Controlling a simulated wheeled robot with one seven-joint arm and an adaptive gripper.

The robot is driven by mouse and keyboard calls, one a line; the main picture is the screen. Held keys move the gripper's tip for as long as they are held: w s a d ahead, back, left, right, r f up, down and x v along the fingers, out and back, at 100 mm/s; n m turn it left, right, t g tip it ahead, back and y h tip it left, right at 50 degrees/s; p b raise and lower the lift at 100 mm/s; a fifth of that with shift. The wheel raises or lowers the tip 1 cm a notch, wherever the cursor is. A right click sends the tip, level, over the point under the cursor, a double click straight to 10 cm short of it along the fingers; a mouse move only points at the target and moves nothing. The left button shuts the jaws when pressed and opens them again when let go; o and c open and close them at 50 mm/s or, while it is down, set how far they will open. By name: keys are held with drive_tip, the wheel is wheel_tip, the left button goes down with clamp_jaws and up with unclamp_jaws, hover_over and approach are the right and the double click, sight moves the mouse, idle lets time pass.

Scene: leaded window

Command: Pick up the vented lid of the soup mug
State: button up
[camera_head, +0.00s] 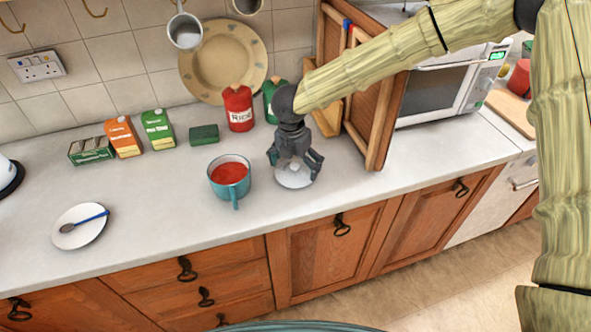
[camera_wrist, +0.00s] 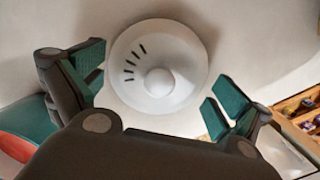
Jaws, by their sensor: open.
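The vented lid (camera_head: 294,177) is a pale round disc lying on the counter under my gripper. In the wrist view the lid (camera_wrist: 157,66) shows a round central knob and several dark slots at its left. My gripper (camera_head: 296,165) points down at the lid with its fingers spread. In the wrist view its green-padded fingertips (camera_wrist: 158,82) are apart, one on each side of the lid, with nothing held. I cannot tell whether they touch the counter. The teal soup mug (camera_head: 231,179), full of red soup, stands open just left of my gripper.
A white saucer with a blue spoon (camera_head: 80,226) lies at the left. Cartons (camera_head: 158,129), a green block (camera_head: 203,135) and a red rice jar (camera_head: 238,108) stand behind. A wooden rack (camera_head: 375,100) and microwave (camera_head: 440,88) are close on the right.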

drive_tip(key=c, duration=1.3)
drive_tip(key=shift+s, duration=0.2)
drive_tip(key=c, duration=0.3)
drive_tip(key=shift+d+f, duration=0.1)
drive_tip(key=shift+c, duration=0.3)
